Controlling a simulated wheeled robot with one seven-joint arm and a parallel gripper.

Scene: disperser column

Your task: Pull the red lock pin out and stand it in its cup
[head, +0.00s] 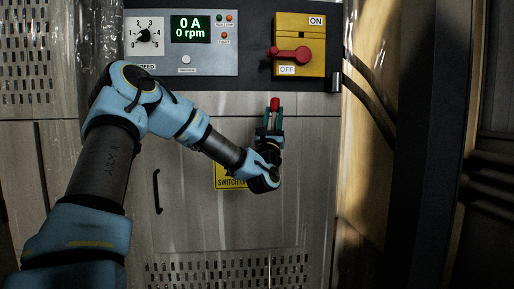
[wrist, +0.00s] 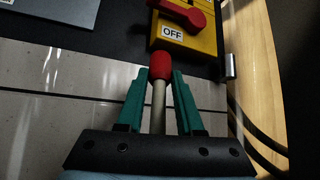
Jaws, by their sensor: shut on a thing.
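The red lock pin (head: 275,104) has a red head and a pale shaft. It is upright in my gripper (head: 271,122), head up, in front of the cabinet's lower panel and below the yellow switch box. In the wrist view the pin's red head (wrist: 160,66) is between the tips of the green fingers of my gripper (wrist: 160,74), and its shaft runs down between them. My gripper is shut on the pin. The pin is apart from the switch in the picture. I see no cup in either view.
A yellow switch box (head: 313,52) with a red handle (head: 291,54) is at upper right, with ON and OFF labels. A control panel (head: 182,61) reads 0 A and 0 rpm. A black door handle (head: 156,191) and hanging cables (head: 372,82) stick out nearby.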

